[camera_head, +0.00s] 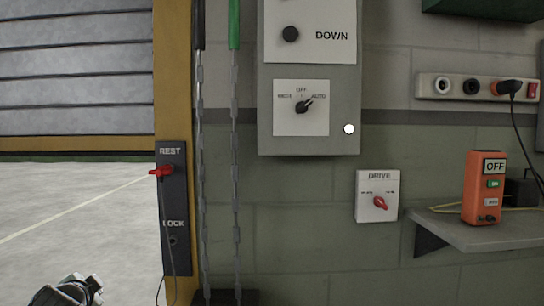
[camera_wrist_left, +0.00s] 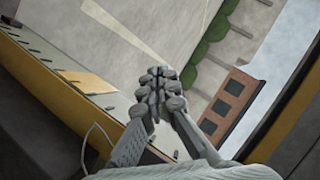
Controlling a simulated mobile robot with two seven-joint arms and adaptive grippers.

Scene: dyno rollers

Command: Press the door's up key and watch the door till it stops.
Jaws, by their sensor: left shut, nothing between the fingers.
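The grey slatted door (camera_head: 75,70) fills the upper left of the head view. Its lower edge is up off the ground, with pale ground and a thin green strip showing below. The grey control box (camera_head: 345,105) hangs on the wall with a black DOWN key (camera_head: 291,34) and a rotary switch (camera_head: 302,107) pointing to AUTO. The box's upper part is cut off by the frame, so no up key shows. My left gripper (camera_head: 92,286) is at the bottom left, far from the box. In the left wrist view its fingers (camera_wrist_left: 160,74) are together and empty.
Two chains (camera_head: 236,170) hang beside the yellow door post (camera_head: 172,80). A REST/LOCK plate (camera_head: 173,205) with a red handle is on the post. A DRIVE switch (camera_head: 377,197), an orange OFF box (camera_head: 485,190) on a shelf (camera_head: 480,235) and a socket strip (camera_head: 455,87) are right.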

